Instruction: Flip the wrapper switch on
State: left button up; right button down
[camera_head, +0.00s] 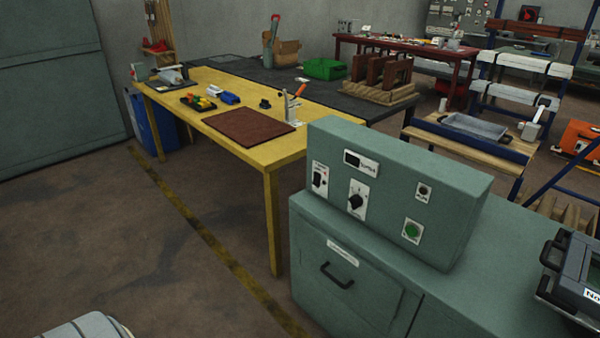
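A grey-green control box (400,190) stands on a grey-green cabinet at the right front. Its sloped face has a small switch on a white plate (320,179) at the left and a black rotary knob (357,199) beside it. A dark display (360,161) sits above, with a label too small to read surely. A green button (411,230) and a small dark button (423,191) are at the right. I cannot tell which control is the wrapper switch, nor the small switch's position. Neither of my grippers is in view.
The cabinet (365,270) has a black handle. A dark-framed device (570,275) is cut off at the right edge. A yellow table (285,150) with a brown mat (247,138) and tools stands behind. The floor at left is open, with a yellow line.

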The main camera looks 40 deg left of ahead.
aim_at(317, 175)
jog(key=u, duration=1.05)
